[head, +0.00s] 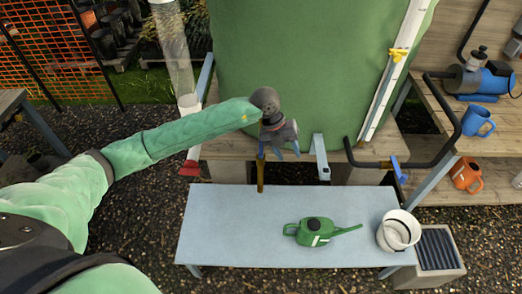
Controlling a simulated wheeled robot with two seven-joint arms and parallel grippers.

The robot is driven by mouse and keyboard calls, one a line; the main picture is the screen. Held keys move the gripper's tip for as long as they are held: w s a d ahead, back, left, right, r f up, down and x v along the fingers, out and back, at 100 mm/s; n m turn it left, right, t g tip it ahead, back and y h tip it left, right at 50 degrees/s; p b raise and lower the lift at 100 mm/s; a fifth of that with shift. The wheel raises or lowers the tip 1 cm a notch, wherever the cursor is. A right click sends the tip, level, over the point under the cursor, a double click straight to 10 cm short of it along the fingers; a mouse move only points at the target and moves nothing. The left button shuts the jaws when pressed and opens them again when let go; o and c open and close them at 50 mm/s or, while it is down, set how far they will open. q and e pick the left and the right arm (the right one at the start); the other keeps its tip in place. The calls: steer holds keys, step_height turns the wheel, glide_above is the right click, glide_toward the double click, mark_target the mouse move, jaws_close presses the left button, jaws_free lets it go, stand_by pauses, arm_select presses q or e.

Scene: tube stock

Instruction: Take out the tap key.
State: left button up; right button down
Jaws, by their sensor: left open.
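My left gripper (279,152) hangs at the end of my green-sleeved arm, in front of the lower part of the big green tank (300,65). Its two bluish fingers are apart and point down. An upright brown-orange bar (260,176) shows just below the left finger, at the back edge of the bench; it may be the tap key, but I cannot tell. Its upper end is hidden by the gripper, and I cannot tell whether they touch. No other thing is clearly a tap key. My right gripper is out of view.
The blue-grey bench (230,225) holds a green watering can (314,231) and a white bucket (388,236) at its right end. A black pipe with a blue lever (399,171) juts out at right. A blue jug (477,121) and an orange jug (466,174) stand on shelves.

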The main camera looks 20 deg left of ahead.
mark_target(261, 145)
arm_select(q)
steer(key=w+a+y, duration=0.1)
steer(key=a, duration=0.2)
steer(key=w+a+n+y, duration=0.1)
steer(key=a+y, duration=0.1)
steer(key=a, duration=0.1)
steer(key=w+a+r+y, duration=0.1)
steer(key=a+y, duration=0.1)
steer(key=a, duration=0.2)
steer(key=shift+w+t, duration=0.3)
steer(key=shift+a+f, duration=0.1)
steer(key=shift+f, duration=0.05)
steer(key=shift+f+p, duration=0.3)
steer(key=shift+f, duration=0.75)
step_height(261, 145, down, 4)
steer(key=p, duration=0.3)
steer(key=shift+w+f, duration=0.15)
steer(key=shift+f+p, duration=0.3)
steer(key=shift+f, duration=0.3)
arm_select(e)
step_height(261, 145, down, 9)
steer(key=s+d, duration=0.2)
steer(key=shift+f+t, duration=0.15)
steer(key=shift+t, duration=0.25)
arm_select(q)
jaws_close()
